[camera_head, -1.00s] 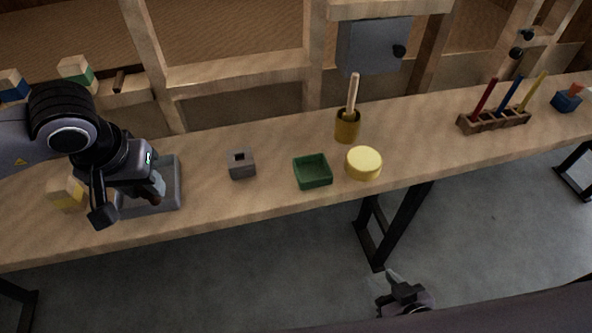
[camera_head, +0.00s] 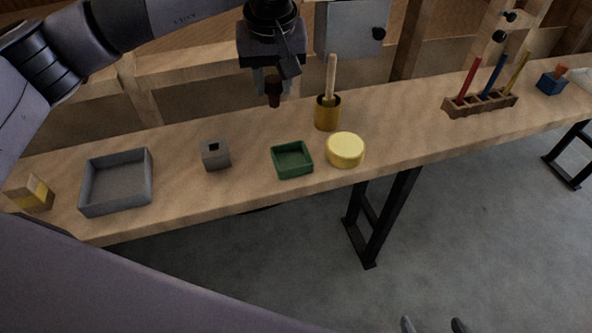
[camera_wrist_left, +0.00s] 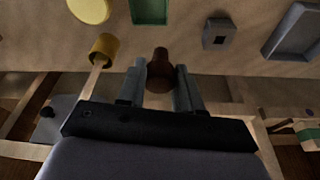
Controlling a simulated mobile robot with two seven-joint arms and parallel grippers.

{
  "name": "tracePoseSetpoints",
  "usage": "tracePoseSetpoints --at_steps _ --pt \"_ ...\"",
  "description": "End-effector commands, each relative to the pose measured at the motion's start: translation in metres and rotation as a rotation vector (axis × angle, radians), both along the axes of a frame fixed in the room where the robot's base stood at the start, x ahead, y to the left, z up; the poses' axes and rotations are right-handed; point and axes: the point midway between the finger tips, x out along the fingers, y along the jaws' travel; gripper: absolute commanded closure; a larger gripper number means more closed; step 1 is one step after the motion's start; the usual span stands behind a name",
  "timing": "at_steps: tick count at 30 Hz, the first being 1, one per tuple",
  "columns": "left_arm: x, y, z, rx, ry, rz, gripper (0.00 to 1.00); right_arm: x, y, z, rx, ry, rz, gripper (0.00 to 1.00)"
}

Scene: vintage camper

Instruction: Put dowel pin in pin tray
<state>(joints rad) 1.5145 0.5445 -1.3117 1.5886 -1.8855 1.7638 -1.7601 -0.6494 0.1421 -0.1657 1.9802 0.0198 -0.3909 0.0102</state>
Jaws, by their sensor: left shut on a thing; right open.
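My left gripper (camera_head: 272,82) is shut on a dark brown dowel pin (camera_head: 274,98), which hangs upright above the back of the bench. The pin (camera_wrist_left: 159,66) also shows between the fingers in the left wrist view. A small square green tray (camera_head: 292,160) and a larger grey tray (camera_head: 117,207) stand on the bench, both empty; I cannot tell which is the pin tray. The held pin is apart from both, behind and above the green tray. My right gripper (camera_head: 434,326) is open and empty at the bottom edge, only its fingertips showing.
On the wooden bench (camera_head: 400,130) stand a grey block with a square hole (camera_head: 215,155), a yellow round lid (camera_head: 345,150), a yellow cup with a wooden stick (camera_head: 327,113), a rack with coloured sticks (camera_head: 480,103) and a yellow-and-wood block (camera_head: 30,194).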

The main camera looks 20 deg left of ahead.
Motion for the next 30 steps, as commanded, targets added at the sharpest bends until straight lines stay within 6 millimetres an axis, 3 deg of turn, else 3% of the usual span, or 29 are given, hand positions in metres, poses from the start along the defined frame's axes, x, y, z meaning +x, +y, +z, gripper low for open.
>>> tracePoseSetpoints --at_steps 3,11,14,24,30 --pt "0.013 -0.014 0.014 -0.004 -0.002 0.093 1.00 0.001 0.002 -0.016 0.005 0.000 0.004 0.02" --pt "0.020 -0.025 0.030 -0.008 0.006 0.186 1.00 0.003 0.005 -0.020 0.010 -0.002 0.009 0.02" --pt "0.020 -0.025 0.015 -0.008 0.010 0.191 1.00 0.004 0.005 -0.019 0.010 -0.004 0.009 0.02" --pt "0.019 -0.025 -0.075 -0.008 0.011 0.190 1.00 0.004 0.004 -0.020 0.009 -0.004 0.008 0.02" --pt "0.020 -0.025 -0.113 -0.009 0.008 0.189 1.00 0.004 0.002 -0.020 0.007 -0.004 0.006 0.02"
